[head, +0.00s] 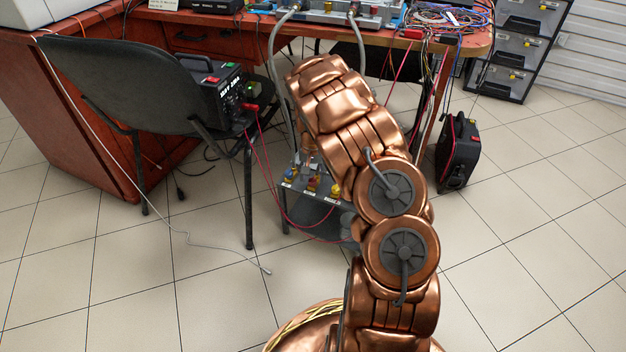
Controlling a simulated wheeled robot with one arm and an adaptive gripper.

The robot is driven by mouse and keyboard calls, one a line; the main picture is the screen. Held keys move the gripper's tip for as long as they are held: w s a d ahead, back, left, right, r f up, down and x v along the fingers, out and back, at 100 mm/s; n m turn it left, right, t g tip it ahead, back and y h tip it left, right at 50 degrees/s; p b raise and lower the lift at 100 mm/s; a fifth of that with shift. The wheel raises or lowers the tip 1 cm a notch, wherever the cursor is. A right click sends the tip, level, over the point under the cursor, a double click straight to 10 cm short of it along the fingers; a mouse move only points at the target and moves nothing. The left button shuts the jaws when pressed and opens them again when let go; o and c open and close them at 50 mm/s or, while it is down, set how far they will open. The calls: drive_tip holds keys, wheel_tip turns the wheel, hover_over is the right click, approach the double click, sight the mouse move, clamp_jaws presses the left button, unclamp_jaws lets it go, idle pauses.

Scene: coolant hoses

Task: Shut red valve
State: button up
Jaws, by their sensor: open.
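A small grey stand (318,212) on the floor under the table carries a row of small valves with coloured parts. Only a small part of my gripper (308,161) seems to show, just above the valves. It is open, and I see nothing in it. Contact with a valve cannot be told.
Grey hoses (276,62) hang from equipment on the red-brown table (375,37). A black chair (130,85) holding a black power unit (222,95) stands left. Red cables (290,213) hang nearby. A black case (458,152) stands right. The front tile floor is mostly clear.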

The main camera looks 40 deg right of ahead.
drive_tip(key=shift+f, duration=0.5)
clamp_jaws()
